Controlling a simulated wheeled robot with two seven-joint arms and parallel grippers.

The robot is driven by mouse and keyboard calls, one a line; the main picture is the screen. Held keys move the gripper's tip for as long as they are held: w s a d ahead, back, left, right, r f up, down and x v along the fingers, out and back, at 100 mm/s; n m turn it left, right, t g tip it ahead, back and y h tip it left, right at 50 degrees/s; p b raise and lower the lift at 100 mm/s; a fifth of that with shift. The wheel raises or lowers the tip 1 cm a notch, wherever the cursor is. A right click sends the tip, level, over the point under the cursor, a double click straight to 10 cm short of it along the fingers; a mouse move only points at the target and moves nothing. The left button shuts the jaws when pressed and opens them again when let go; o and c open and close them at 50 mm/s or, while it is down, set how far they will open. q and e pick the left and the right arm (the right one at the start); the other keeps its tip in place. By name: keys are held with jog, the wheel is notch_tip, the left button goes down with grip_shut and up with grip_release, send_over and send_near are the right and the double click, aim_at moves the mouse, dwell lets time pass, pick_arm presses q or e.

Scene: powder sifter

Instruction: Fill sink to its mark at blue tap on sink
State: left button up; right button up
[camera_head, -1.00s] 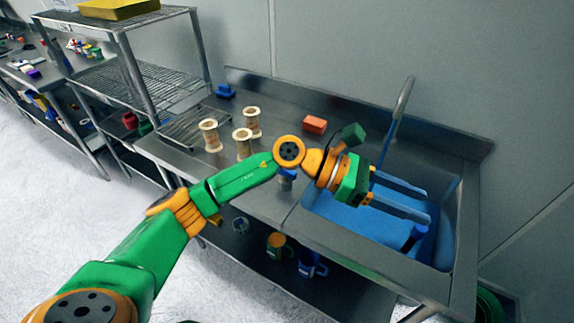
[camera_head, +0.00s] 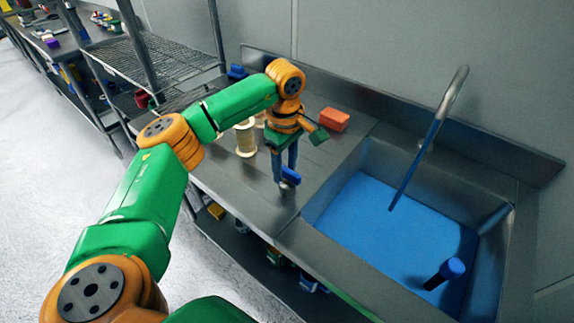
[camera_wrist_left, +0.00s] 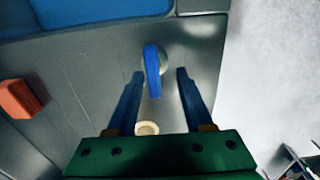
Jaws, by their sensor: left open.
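The sink (camera_head: 488,240) is a metal basin holding blue liquid (camera_head: 375,222). A thin blue stream (camera_head: 408,178) runs from the curved spout (camera_head: 455,92) down to the liquid. I cannot make out a fill mark. The blue tap handle (camera_head: 290,176) sits on a round metal base on the counter left of the basin. My left gripper (camera_head: 284,180) points down at this handle, with its fingers open. In the left wrist view the blue handle (camera_wrist_left: 152,72) lies between the open fingers (camera_wrist_left: 160,74), with gaps on both sides. My right gripper is not in view.
A dark blue cylinder (camera_head: 446,272) stands in the basin. An orange-red block (camera_head: 333,120) and a pale spool (camera_head: 245,138) stand on the counter behind my left gripper. A wire shelf rack (camera_head: 150,58) is at the left. Several items sit on the shelf below.

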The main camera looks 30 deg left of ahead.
pick_arm(q)
jog(key=shift+w+f, duration=0.2)
jog(key=shift+f, duration=0.2)
jog(key=shift+w+f, duration=0.25)
jog(key=shift+w, duration=0.15)
jog(key=shift+s+d+r, duration=0.1)
jog(key=shift+s, duration=0.1)
jog(key=c, duration=0.5)
grip_shut()
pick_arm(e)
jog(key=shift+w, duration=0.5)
